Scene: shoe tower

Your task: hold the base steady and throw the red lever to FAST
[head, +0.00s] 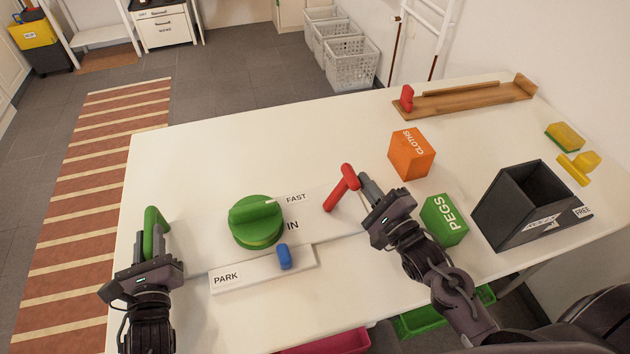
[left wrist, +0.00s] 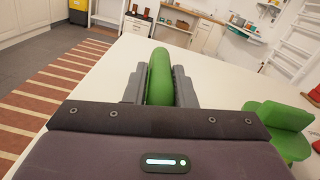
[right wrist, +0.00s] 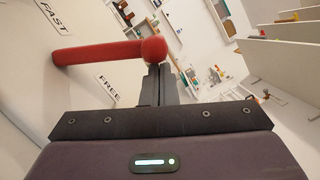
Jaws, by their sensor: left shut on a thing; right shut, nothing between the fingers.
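A white base board (head: 205,240) lies on the table with a large green knob (head: 256,222) and a FAST label (head: 296,198). A green handle (head: 153,232) stands at its left end. My left gripper (head: 153,246) is shut on this handle, which also shows between the fingers in the left wrist view (left wrist: 160,75). The red lever (head: 342,190) stands at the board's right, tilted. My right gripper (head: 371,190) is shut and empty, just right of the lever. In the right wrist view its closed fingertips (right wrist: 158,75) are close to the lever's round end (right wrist: 154,49); whether they touch is unclear.
A PARK plate (head: 240,276) with a blue slider knob (head: 284,257) lies in front of the board. An orange CLOTHS box (head: 411,153), a green PEGS box (head: 444,220) and a dark open bin (head: 520,205) stand right of my right gripper.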

